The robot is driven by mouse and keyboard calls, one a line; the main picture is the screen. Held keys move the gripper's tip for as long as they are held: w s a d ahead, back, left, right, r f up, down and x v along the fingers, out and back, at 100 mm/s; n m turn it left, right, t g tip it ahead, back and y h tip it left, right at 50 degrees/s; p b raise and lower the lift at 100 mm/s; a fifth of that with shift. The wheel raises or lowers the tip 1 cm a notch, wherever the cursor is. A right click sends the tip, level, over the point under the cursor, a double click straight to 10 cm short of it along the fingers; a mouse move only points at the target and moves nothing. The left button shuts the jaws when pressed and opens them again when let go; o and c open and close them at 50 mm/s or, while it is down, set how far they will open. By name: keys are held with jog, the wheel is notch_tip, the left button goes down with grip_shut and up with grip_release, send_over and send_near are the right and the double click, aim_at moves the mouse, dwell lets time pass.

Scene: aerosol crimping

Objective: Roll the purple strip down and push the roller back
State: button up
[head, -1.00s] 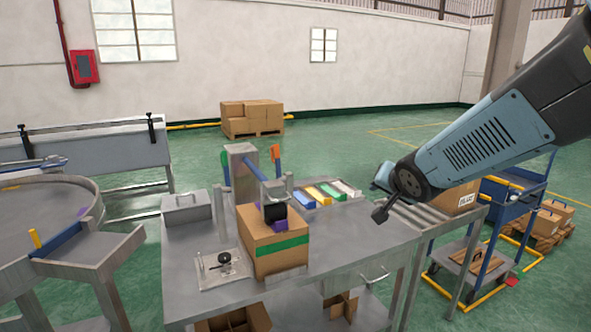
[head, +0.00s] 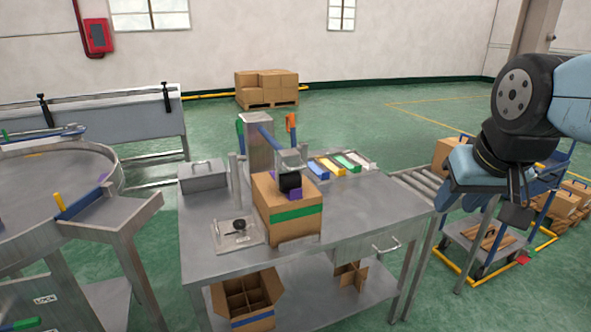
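A cardboard box (head: 268,198) with a green band stands on the grey metal workbench (head: 355,215). A purple strip (head: 295,194) shows on top of the box at its front edge, under the black roller (head: 290,181). The roller hangs from a bracket on the blue arm (head: 268,141) of a grey post (head: 258,145). The roller hides part of the strip. My gripper (head: 515,215) is at the right, well away from the box and past the bench's right end. It is small and dark, and its fingers cannot be made out.
A clear plate with a black knob (head: 239,226) lies left of the box. A grey lidded box (head: 203,176) and coloured strips (head: 340,165) sit farther back. A roller conveyor (head: 415,185) adjoins the bench's right end. The bench's front right is clear.

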jog(key=shift+c, duration=0.4)
jog(key=shift+w, duration=0.1)
jog(key=shift+c, duration=0.7)
jog(key=w+a+n, duration=0.1)
jog(key=w+a+n+y, duration=0.1)
jog(key=w+n, duration=0.1)
jog(key=w+a+n, duration=0.1)
jog(key=w+n, duration=0.1)
jog(key=shift+w+a+r+g, duration=0.15)
jog(key=shift+a+r+g, duration=0.15)
jog(key=shift+a, duration=0.1)
grip_shut()
jog(key=w+a+f+n+g+y, duration=0.1)
jog(key=w+a+f+n+y, duration=0.15)
jog(key=w+a+n, duration=0.5)
jog(key=w+a+f+n+y, duration=0.1)
jog(key=w+a+n+y, duration=0.3)
jog(key=w+n, duration=0.65)
jog(key=w+a+f+m, duration=0.2)
jog(key=w+a+f, duration=0.5)
jog(key=w+a, duration=0.1)
jog(key=shift+f+h, duration=0.15)
jog(key=shift+h, duration=0.3)
